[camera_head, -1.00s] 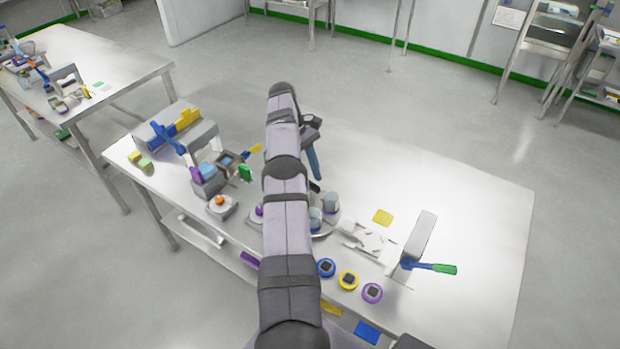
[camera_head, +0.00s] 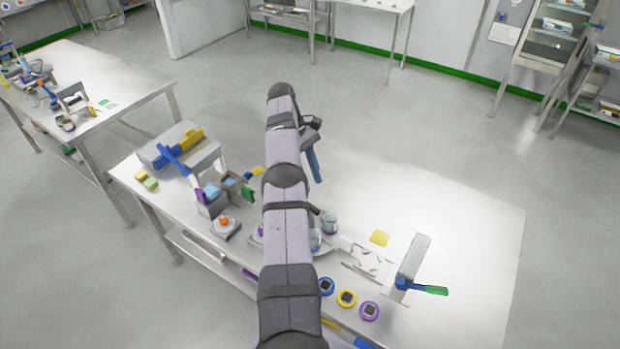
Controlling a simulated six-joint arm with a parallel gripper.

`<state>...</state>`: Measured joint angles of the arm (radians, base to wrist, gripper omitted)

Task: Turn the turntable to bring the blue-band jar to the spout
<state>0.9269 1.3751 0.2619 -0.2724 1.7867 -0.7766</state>
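The turntable (camera_head: 333,245) is a pale round plate near the bench's front edge, largely hidden behind my arm. A greyish jar (camera_head: 330,223) stands at its right side, and another jar (camera_head: 315,240) shows next to my arm. A purple-marked item (camera_head: 261,231) peeks out on the arm's left. I cannot make out a blue band on any jar, and I cannot single out the spout. My gripper (camera_head: 315,167) hangs beyond the turntable, above the bench, with a long blue part pointing down. It appears apart from the jars. Its opening cannot be made out.
A grey device with blue and yellow parts (camera_head: 181,150) and a small hopper-like unit (camera_head: 212,199) stand left. An orange-topped dish (camera_head: 226,227) sits before them. The far right bench is clear.

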